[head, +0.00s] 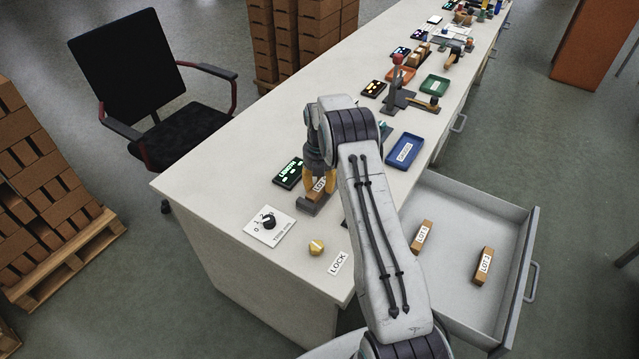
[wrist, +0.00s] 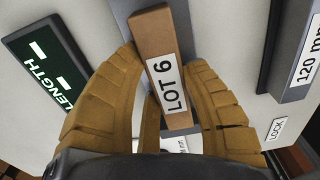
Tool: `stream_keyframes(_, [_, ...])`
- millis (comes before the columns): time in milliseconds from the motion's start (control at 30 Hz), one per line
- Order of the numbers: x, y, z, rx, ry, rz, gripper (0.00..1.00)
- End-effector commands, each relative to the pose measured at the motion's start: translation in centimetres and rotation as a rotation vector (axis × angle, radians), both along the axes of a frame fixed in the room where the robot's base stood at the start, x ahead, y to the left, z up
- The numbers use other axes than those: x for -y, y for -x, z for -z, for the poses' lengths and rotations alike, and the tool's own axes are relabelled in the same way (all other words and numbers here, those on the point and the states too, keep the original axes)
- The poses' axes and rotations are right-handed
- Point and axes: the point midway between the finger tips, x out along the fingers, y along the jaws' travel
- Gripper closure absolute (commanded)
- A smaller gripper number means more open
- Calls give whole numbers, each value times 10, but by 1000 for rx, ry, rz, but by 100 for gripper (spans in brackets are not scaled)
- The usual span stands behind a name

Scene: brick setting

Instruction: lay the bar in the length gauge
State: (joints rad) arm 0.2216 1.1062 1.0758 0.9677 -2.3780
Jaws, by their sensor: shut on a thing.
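My gripper (wrist: 168,125) is shut on a brown bar (wrist: 158,38) labelled LOT 6, with its tan fingers on both sides of it. In the head view my gripper (head: 318,188) is low over the near part of the bench, and the bar (head: 320,184) shows partly between the fingers. The grey length gauge (head: 308,209) lies right under the bar; grey parts also show behind the bar in the wrist view. I cannot tell whether the bar touches the gauge floor. The gauge's dark display (wrist: 45,62) reads LENGTH with dashes.
A grey block marked 120 mm (wrist: 297,45) is close at right. A dial (head: 269,222) and a yellow knob (head: 316,247) by the LOCK label are nearer. The open drawer (head: 470,205) holds LOT 1 (head: 421,237) and LOT 2 (head: 484,266) bars. A blue tray (head: 404,151) stands beyond.

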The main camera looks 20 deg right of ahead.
Motion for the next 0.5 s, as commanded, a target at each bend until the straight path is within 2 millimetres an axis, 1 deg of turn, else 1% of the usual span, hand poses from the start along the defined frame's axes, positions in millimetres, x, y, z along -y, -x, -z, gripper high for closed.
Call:
stream_keyframes(133, [0, 0, 3, 0, 0, 0, 94])
stream_keyframes(167, [0, 0, 3, 0, 0, 0, 58])
stream_keyframes(400, [0, 0, 2, 0, 0, 0, 37])
stream_keyframes(500, [0, 0, 2, 0, 0, 0, 37])
